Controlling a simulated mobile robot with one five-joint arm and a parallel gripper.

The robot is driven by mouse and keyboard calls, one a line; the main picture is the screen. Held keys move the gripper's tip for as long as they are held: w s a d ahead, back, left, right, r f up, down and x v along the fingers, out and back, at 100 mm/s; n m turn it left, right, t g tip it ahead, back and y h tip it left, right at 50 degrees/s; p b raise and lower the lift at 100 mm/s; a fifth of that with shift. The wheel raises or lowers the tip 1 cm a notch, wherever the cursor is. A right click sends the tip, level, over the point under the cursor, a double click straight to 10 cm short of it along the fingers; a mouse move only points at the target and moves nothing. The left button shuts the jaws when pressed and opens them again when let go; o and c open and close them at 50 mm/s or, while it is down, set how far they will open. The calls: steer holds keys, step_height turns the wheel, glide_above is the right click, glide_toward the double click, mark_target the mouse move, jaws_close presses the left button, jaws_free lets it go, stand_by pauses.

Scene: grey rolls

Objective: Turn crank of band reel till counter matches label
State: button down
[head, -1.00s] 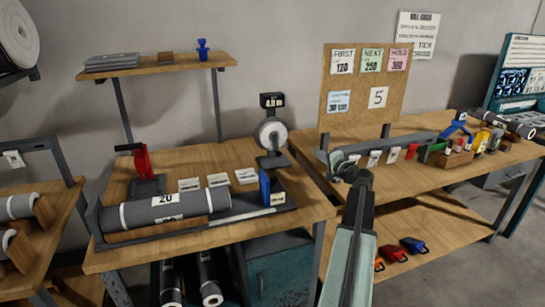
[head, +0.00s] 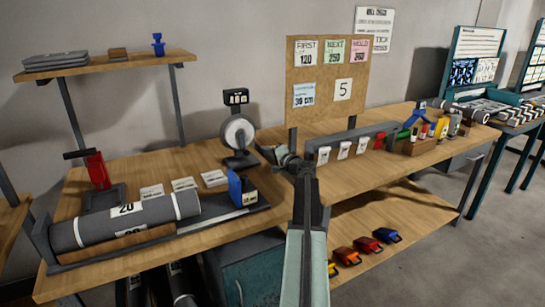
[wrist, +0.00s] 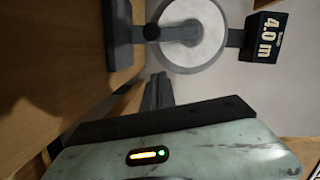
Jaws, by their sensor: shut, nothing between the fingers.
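The band reel (head: 238,133) is a white disc on a dark stand at the back of the left bench. The black counter box (wrist: 264,38) reads 4.0 m there; in the head view the counter (head: 236,97) is too small to read. A white card (head: 343,90) reading 5 is on the brown board. My gripper (head: 288,158) is shut and empty, right of the reel and apart from it in the picture.
A large grey roll (head: 125,218) labelled 20 lies at the left bench front. A blue-sided block (head: 242,187) and several white cards are near it. The brown board (head: 300,90) stands behind my gripper. A grey rail (head: 350,142) with hanging tags is to the right.

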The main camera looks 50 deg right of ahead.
steer(key=shift+x, duration=1.2)
steer(key=a, duration=0.1)
steer(key=a+f+b, duration=0.1)
steer(key=a, duration=0.1)
steer(key=shift+w, duration=0.25)
steer(key=shift+w+a, duration=0.25)
steer(key=shift+a, duration=0.05)
steer(key=shift+a, duration=0.1)
